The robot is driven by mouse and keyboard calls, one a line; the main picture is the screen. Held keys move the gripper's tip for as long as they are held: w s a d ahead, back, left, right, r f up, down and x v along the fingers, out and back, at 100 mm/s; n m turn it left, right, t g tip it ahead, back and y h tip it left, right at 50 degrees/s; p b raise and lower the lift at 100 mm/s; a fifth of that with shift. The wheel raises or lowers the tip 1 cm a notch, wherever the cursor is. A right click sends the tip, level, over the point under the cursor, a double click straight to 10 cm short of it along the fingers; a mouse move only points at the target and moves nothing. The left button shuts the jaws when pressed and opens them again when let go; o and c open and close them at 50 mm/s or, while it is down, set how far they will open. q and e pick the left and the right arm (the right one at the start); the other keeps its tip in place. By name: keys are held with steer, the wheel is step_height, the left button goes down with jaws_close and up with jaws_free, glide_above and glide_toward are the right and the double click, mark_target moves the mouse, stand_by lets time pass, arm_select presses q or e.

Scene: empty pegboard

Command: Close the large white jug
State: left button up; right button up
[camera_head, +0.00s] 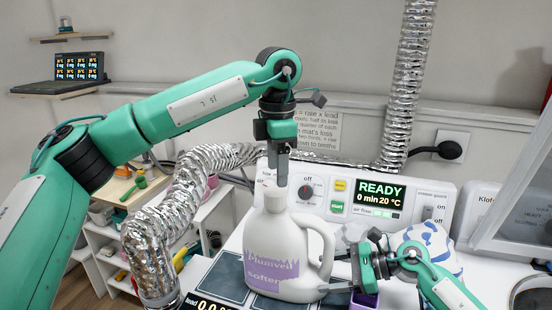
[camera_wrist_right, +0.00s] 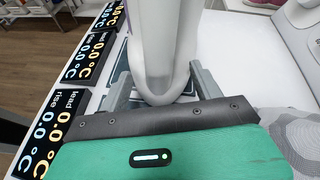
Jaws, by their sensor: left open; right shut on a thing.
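The large white jug (camera_head: 284,240) stands upright in the head view, with a purple label and a handle on its right side. A white cap (camera_head: 273,199) is at its mouth; I cannot tell how firmly it sits. My left gripper (camera_head: 282,184) is open and points down just above and behind the cap; its fingers line up in this view, so contact is unclear. My right gripper (camera_head: 338,287) is shut on the lower right of the jug. In the right wrist view, the jug's white body (camera_wrist_right: 158,50) is between the grey fingers of my right gripper (camera_wrist_right: 160,92).
A white control panel (camera_head: 350,197) with a READY display stands behind the jug. A silver hose (camera_head: 178,215) curves at the left and another rises behind. Dark flat pads (camera_head: 222,278) lie around the jug. A patterned cloth (camera_head: 428,238) lies at the right.

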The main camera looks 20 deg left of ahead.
mark_target(276, 191)
arm_select(q)
steer(key=n, duration=0.3)
steer(key=r+n, duration=0.1)
steer(key=n, duration=0.3)
steer(key=shift+a+r, duration=0.1)
steer(key=shift+r, duration=0.05)
arm_select(e)
steer(key=shift+s+f, duration=0.2)
steer(key=shift+f, duration=0.15)
arm_select(q)
steer(key=shift+f, duration=4.05)
steer(key=c, duration=1)
arm_select(e)
steer(key=shift+a, duration=0.1)
